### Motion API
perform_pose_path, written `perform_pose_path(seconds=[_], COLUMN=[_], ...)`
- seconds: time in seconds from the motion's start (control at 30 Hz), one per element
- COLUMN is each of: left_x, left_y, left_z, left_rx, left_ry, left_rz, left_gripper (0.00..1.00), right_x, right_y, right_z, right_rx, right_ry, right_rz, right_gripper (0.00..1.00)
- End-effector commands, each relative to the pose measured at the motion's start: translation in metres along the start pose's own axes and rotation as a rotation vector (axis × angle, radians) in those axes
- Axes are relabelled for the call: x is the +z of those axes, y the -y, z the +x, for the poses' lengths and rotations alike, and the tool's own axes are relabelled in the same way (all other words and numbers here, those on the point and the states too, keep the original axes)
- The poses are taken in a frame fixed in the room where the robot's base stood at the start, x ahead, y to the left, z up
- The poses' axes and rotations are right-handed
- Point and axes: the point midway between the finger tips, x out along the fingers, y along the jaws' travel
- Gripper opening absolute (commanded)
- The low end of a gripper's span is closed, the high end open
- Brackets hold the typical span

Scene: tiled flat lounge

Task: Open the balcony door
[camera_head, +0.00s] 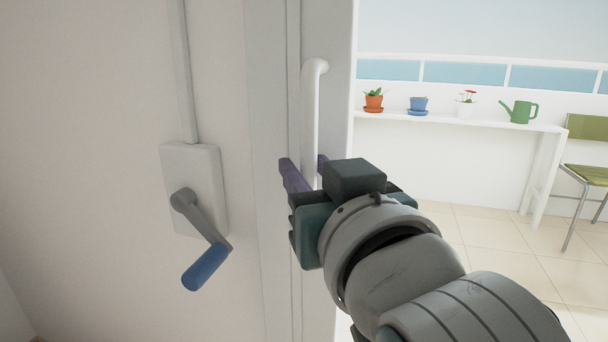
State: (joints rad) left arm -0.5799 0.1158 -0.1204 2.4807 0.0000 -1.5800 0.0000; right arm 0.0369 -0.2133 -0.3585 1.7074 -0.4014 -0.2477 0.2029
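The balcony door's white upright handle (312,110) stands on a pale frame left of centre. My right gripper (304,168) reaches in from the lower right. Its two purple fingers are apart, one on each side of the handle's lower part. A gap shows between the left finger and the handle, and the right finger is close to it or touching. The handle's lower end is hidden behind the gripper. The balcony shows right of the frame, but I cannot tell whether through glass or an opening. My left gripper is not in view.
A crank with a blue grip (205,267) sticks out from a white wall plate (190,165) left of the handle. Beyond the frame are a white shelf (460,122) with pots and a green watering can (522,112), a green chair (588,172) and clear tiled floor (490,222).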

Motion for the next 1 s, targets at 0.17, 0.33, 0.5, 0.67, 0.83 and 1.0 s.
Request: perform_pose_path(seconds=[0.17,0.33,0.5,0.67,0.83,1.0], left_x=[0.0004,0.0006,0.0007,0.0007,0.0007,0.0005], left_y=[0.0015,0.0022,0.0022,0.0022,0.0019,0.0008], left_z=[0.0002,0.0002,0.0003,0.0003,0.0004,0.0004], left_rx=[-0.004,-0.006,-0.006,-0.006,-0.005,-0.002], left_ry=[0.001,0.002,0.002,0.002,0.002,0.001], left_rz=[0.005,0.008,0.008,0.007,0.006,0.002], left_gripper=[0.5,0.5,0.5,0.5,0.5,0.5], right_x=[0.0002,0.0001,0.0001,0.0001,0.0001,0.0], right_y=[-0.0001,0.0,0.0,0.0,0.0001,0.0001], right_z=[0.0015,0.0013,0.0011,0.0011,0.001,0.001], right_rx=[0.0,0.0,0.0,0.0,0.0,0.0], right_ry=[0.001,0.001,0.001,0.001,0.0,0.0], right_rz=[0.0,0.0,0.001,0.0,0.0,0.0], right_gripper=[0.34,0.27,0.07,0.0,0.0,0.0])
